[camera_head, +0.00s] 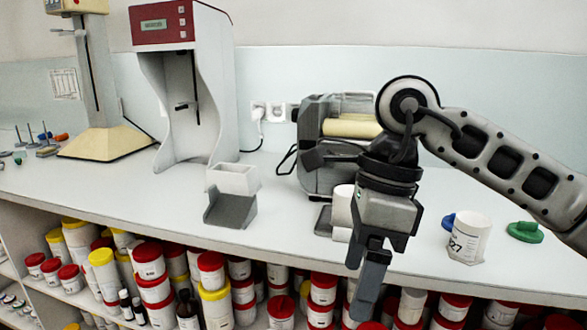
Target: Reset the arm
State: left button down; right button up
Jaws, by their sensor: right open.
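My right arm comes in from the right edge, and its grey and black gripper (364,278) points down in front of the counter's front edge. It is open, with nothing seen between its fingers, which nearly overlap from this side. A white container (342,207) stands just left of and behind the gripper and is partly hidden by it. My left arm and gripper do not show.
On the counter (290,222) stand a grey holder with a white box (233,180), a machine with yellow rollers (318,130), a labelled white cup (467,238) and a green lid (525,232). A tall red-topped device (168,28) stands left. Shelves of jars (148,260) lie below.

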jog(key=s+a+r+m+g+y+p, duration=0.1)
jog(key=s+a+r+m+g+y, duration=0.2)
jog(key=a+y, duration=0.5)
jog(key=s+a+r+m+g+y, duration=0.1)
jog(key=s+a+m+g+y, duration=0.3)
jog(key=y, duration=0.7)
jog(key=w+d+f+m+t+h, duration=0.4)
jog(key=w+f+m+t, duration=0.1)
jog(key=m+t, duration=1)
jog(key=w+d+f+m+t+h, duration=0.3)
jog(key=w+d+f+m+t, duration=0.15)
jog(key=m+t, duration=0.95)
jog(key=s+d+f+m+g+h, duration=0.3)
jog(key=s+f+m, duration=0.1)
jog(key=f, duration=0.4)
jog(key=s+d+f+m+g+h+p, duration=0.1)
jog(key=s+d+f+m+g+h, duration=0.2)
jog(key=f, duration=0.5)
jog(key=s+d+f+m+g+h, duration=0.3)
jog(key=s+f+m, duration=0.3)
jog(key=f, duration=0.3)
jog(key=shift+d+m+g+h, duration=0.25)
jog(key=shift+m+g+h, duration=0.15)
jog(key=shift+m+h, duration=0.4)
